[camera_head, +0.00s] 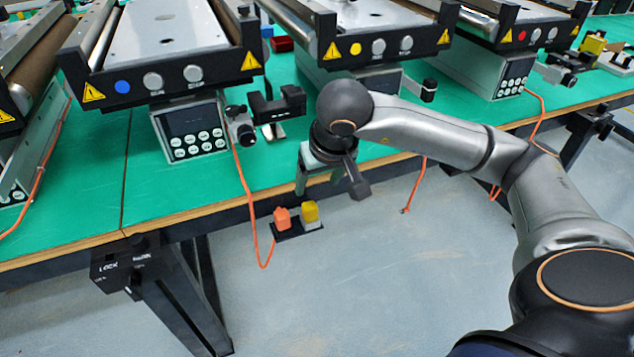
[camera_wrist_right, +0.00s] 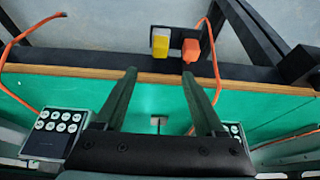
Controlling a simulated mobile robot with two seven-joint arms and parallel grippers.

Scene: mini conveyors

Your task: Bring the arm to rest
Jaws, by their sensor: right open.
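My right arm comes in from the right of the head view. It reaches over the front edge of the green table (camera_head: 190,212). Its right gripper (camera_head: 329,184) hangs near that edge, close to the conveyors, and is partly hidden by the wrist. In the right wrist view its two dark fingers (camera_wrist_right: 159,77) are spread apart. My left gripper is not in view.
Conveyors (camera_head: 165,35) with keypad boxes (camera_head: 195,130) stand along the table. An orange plug (camera_head: 282,218) and a yellow plug (camera_head: 310,212) sit on a black bar below the table edge. Orange cables hang nearby. Open floor (camera_head: 400,290) lies in front.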

